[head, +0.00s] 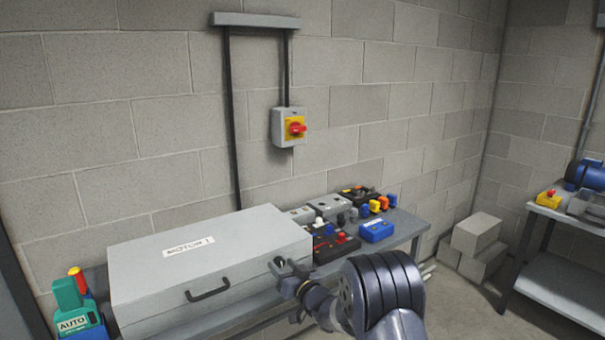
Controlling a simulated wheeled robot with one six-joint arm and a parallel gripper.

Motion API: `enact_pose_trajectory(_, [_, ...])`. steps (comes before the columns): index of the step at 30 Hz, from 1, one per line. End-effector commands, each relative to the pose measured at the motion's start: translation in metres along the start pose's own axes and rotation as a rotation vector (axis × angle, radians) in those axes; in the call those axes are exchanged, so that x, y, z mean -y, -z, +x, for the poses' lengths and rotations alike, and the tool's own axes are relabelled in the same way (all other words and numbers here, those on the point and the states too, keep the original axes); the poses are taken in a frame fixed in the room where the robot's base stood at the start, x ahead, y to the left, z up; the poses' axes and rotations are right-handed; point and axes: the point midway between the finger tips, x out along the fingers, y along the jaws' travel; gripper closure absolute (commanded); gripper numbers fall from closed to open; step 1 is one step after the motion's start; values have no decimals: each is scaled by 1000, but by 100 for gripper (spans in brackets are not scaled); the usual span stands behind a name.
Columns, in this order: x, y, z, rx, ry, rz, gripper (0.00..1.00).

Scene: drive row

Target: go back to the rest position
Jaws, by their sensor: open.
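My gripper (289,268) shows at the lower middle of the head view, at the end of my dark grey arm. It is open, and I see nothing held in it. It appears close in front of the right front corner of a grey case; I cannot tell whether it touches the case. My own arm partly hides the gripper and the bench edge behind it.
The closed grey case (245,240), labelled MOTOR 1, lies on a bench (408,228) with several small switch boxes. A red-yellow wall switch (296,128) hangs above. A green AUTO device (70,305) stands left. Blocks (476,235) and another bench (560,285) stand right.

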Motion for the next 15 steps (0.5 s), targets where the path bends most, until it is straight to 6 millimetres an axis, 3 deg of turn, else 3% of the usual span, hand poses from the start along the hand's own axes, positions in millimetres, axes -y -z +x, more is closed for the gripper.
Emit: enact_pose_trajectory(15, [0,3,0,1,0,-373,52])
